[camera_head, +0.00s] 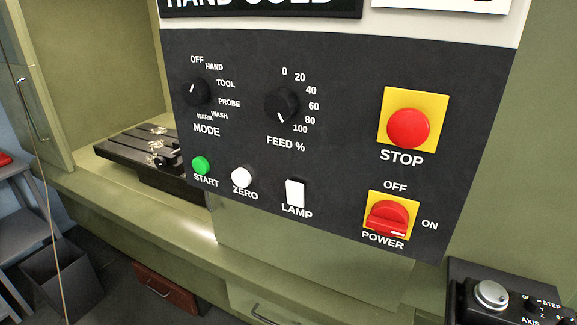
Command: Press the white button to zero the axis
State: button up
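The white button (241,177) is round and sits low on the dark control panel (335,145), with the label ZERO under it. It stands between the green START button (201,165) on its left and the white rectangular LAMP switch (295,193) on its right. Nothing covers the white button. My gripper is not in this view.
Above are the MODE knob (196,92) and FEED knob (281,105). At the right are the red STOP button (408,128) and red POWER switch (390,217). A black control box (510,290) is at the lower right. A slotted table (140,150) shows left of the panel.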

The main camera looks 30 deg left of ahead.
aim_at(242, 178)
jog(key=u, duration=2)
